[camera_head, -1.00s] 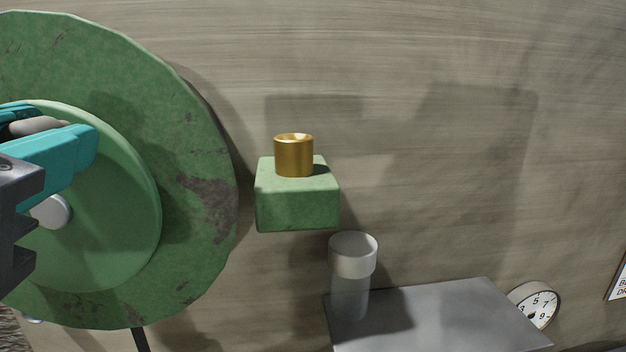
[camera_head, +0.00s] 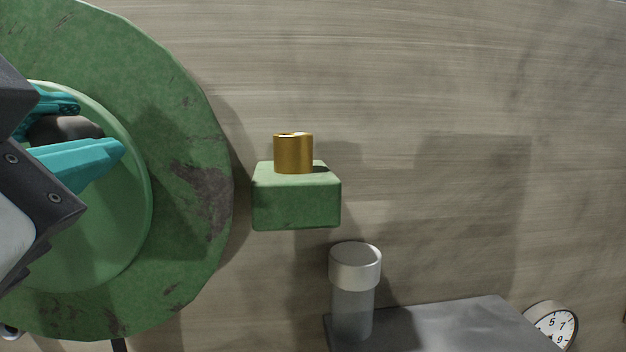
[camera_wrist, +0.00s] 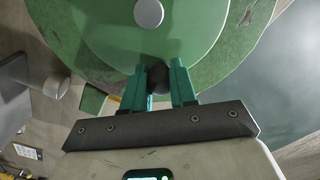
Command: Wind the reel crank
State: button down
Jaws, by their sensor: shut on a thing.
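The reel (camera_head: 190,120) is a large green disc with worn dark patches, at the left of the head view. A smaller, lighter green disc (camera_head: 115,245) sits at its middle; the wrist view shows it with a grey hub (camera_wrist: 148,12). The crank's dark rounded knob (camera_head: 66,130) stands out from the disc and also shows in the wrist view (camera_wrist: 157,78). My gripper (camera_head: 90,138) has teal fingers, one on each side of the knob, and is shut on it. In the wrist view the fingers (camera_wrist: 166,80) flank the knob below the hub. My gripper's body hides part of the disc.
Right of the reel, a green block (camera_head: 297,205) on the wall bears a brass cylinder (camera_head: 293,153). Below it stand a clear cylinder with a pale cap (camera_head: 355,268) and a grey metal surface (camera_head: 430,325). A round dial (camera_head: 554,328) is at the lower right.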

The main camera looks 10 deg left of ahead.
aim_at(120, 204)
jog(key=shift+f, duration=0.15)
jog(key=m+b, duration=0.1)
jog(key=f+m+b, duration=0.1)
jog(key=shift+d+f+b, duration=0.15)
jog(key=shift+d+b, duration=0.15)
jog(key=shift+b, duration=0.1)
jog(key=shift+w+d+f+m+b, duration=0.15)
jog(key=shift+f+m+b, duration=0.2)
jog(key=shift+m+b, duration=0.6)
jog(key=shift+m, duration=0.35)
jog(key=shift+d+f+m+b, duration=0.1)
jog(key=shift+f+m+b, duration=0.45)
jog(key=shift+m+b, duration=0.35)
jog(key=shift+f+m+b, duration=0.55)
jog(key=shift+m+b, duration=0.25)
jog(key=shift+m, duration=0.7)
